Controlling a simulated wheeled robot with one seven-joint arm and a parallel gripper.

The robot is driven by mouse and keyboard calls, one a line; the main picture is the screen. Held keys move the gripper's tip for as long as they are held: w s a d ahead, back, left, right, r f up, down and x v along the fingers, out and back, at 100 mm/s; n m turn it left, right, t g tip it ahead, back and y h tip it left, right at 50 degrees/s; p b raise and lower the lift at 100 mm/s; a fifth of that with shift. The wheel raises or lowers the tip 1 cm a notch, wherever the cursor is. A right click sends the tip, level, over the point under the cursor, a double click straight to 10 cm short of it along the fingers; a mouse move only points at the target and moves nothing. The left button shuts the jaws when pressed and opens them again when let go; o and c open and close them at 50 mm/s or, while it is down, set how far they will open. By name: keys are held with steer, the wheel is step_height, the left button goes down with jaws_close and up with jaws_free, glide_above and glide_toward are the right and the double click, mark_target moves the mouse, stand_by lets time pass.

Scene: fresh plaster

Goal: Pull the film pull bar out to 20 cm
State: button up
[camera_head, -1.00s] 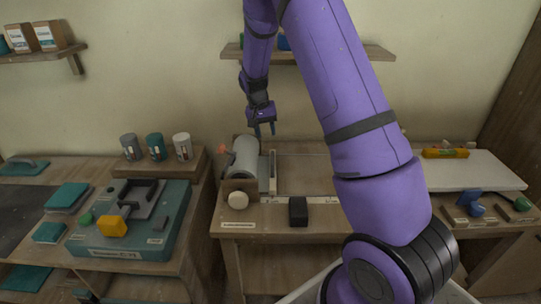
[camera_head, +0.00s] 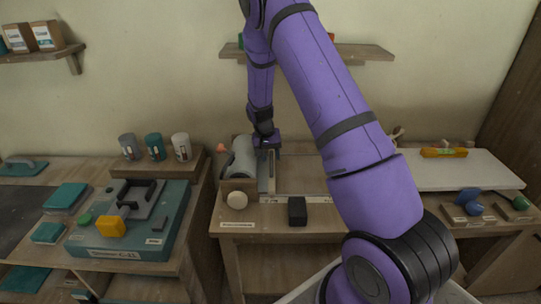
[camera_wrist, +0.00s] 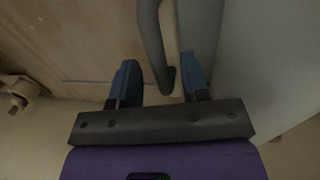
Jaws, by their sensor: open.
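The film pull bar (camera_head: 271,184) is a narrow upright strip beside the grey film roll (camera_head: 243,158) on the middle bench. In the wrist view, a dark grey bar (camera_wrist: 153,45) runs between my two blue fingers. My gripper (camera_head: 267,152) is low over the far end of the bar, pointing down. It is open, with one finger on each side of the bar in the wrist view (camera_wrist: 159,62). A gap shows on the left finger's side; the right finger is close to the bar, and I cannot tell whether it touches.
A pale scale strip (camera_head: 315,199) runs along the bench to the right, with a black block (camera_head: 297,211) in front of it. A wall shelf (camera_head: 355,52) hangs behind my arm.

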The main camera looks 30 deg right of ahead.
jaws_close()
steer(key=s+d, duration=0.3)
steer(key=d, duration=0.2)
steer(key=s+d, duration=0.4)
steer(key=d, duration=0.2)
steer(key=s+d, duration=0.4)
steer(key=d, duration=0.1)
steer(key=shift+s+d, duration=0.1)
steer(key=shift+d, duration=0.2)
jaws_free()
steer(key=shift+r, duration=0.1)
step_height(320, 180, up, 10)
steer(key=w+a, duration=0.1)
steer(key=shift+a+r, duration=0.25)
steer(key=shift+a, duration=0.1)
steer(key=shift+w, duration=0.1)
